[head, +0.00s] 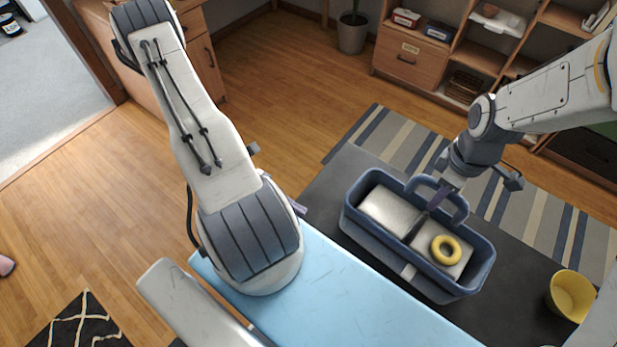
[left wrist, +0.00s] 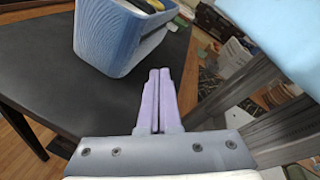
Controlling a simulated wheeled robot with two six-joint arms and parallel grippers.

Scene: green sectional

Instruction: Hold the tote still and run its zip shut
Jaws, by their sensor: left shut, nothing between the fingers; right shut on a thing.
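The tote (head: 468,262) is a blue open-topped box with rounded corners, standing on the dark table. Pale grey contents and a yellow ring (head: 436,247) show inside it. A raised blue loop handle (head: 460,205) stands on its far side. My right gripper (head: 438,200) is at this handle, shut on it; the arm hides part of the contact. My left gripper (head: 299,208) is mostly hidden behind its own arm, left of the tote. In the left wrist view its purple fingers (left wrist: 158,98) are shut and empty, apart from the tote (left wrist: 115,35). I cannot make out the zip or its pull.
A light blue surface (head: 330,292) lies along the near side of the dark table (head: 340,180). A yellow bowl (head: 571,294) is at the right. Wooden shelves (head: 440,55) and a striped rug (head: 395,140) are beyond. Bare table lies left of the tote.

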